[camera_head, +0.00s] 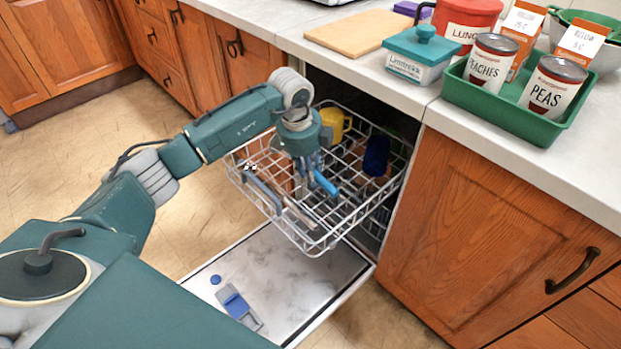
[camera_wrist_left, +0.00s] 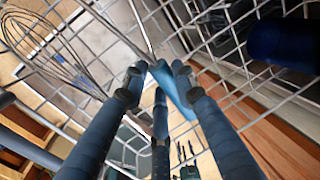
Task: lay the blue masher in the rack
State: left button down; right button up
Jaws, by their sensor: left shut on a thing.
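My left gripper (camera_head: 314,172) reaches down from the left over the white wire rack (camera_head: 318,246) of the dishwasher. It is shut on the blue masher (camera_head: 325,184), whose light blue handle sticks out toward the lower right. In the left wrist view the fingertips (camera_wrist_left: 158,72) close around the blue masher (camera_wrist_left: 175,92), with rack wires (camera_wrist_left: 235,98) close behind. The masher's far end is hidden by the fingers. I cannot tell whether the masher touches the wires. My right gripper is not in view.
The rack also holds a yellow mug (camera_head: 334,121), a dark blue cup (camera_head: 376,155) and long utensils (camera_head: 292,208) at its left. A whisk (camera_wrist_left: 45,45) shows in the wrist view. The open door (camera_head: 300,270) lies below. The counter at right holds a green tray (camera_head: 500,118) with cans.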

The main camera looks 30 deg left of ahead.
pick_arm(q)
jog(key=shift+f, duration=1.3)
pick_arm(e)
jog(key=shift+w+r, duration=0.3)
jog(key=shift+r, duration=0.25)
pick_arm(q)
jog(key=c, duration=1.4)
grip_release()
jog(key=shift+f, duration=0.15)
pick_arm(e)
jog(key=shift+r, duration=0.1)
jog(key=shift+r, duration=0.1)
pick_arm(q)
jog(key=shift+r, duration=0.55)
jog(key=r, duration=0.3)
jog(key=s+r+p, duration=0.1)
jog(key=r, duration=0.3)
jog(key=s+r, duration=0.1)
jog(key=r, duration=0.3)
jog(key=shift+a, duration=0.4)
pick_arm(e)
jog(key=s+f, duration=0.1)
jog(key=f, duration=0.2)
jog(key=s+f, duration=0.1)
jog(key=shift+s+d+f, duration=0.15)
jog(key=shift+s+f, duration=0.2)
